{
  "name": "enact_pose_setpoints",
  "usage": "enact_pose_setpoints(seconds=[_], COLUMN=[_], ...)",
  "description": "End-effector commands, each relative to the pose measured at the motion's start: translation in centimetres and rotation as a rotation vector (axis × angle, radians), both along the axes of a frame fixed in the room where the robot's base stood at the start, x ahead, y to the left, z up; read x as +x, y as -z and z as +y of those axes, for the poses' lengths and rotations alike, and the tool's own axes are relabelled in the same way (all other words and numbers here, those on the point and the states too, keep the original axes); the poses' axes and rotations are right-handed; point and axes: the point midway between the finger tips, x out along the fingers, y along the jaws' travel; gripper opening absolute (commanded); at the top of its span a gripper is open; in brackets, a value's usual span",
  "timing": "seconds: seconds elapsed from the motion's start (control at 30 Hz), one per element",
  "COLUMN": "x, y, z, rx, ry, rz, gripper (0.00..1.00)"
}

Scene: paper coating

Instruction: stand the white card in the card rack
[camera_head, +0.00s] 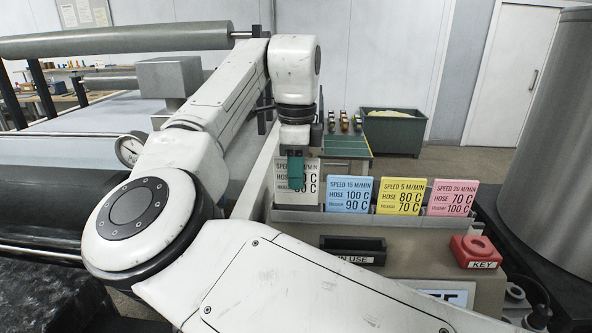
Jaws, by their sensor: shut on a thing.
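The white card (311,183) is upright at the left end of the card rack (388,219), its printed face toward me. My gripper (296,168) is shut on its upper part from above, and the teal fingers hide some of the print. The card stands higher than its neighbours, and its lower edge is at the rack's front lip. I cannot tell whether it rests in the rack. A blue card (348,193), a yellow card (401,195) and a pink card (452,197) stand to the right in the rack.
A black holder marked IN USE (352,250) looks empty in front of the rack. A red KEY block (475,250) sits to its right. A large grey cylinder (545,130) stands at the far right. Rollers (120,40) are at the left, and a green bin (393,130) is behind.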

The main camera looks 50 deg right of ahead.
Motion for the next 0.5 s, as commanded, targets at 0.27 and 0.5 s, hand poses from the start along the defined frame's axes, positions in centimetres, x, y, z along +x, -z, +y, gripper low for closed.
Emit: enact_pose_setpoints(seconds=[0.27, 0.5], x=[0.0, 0.0], y=[0.7, 1.2], z=[0.0, 0.0], rx=[0.000, -0.001], ry=[0.000, 0.000], rz=[0.000, 0.001], gripper=[0.00, 0.00])
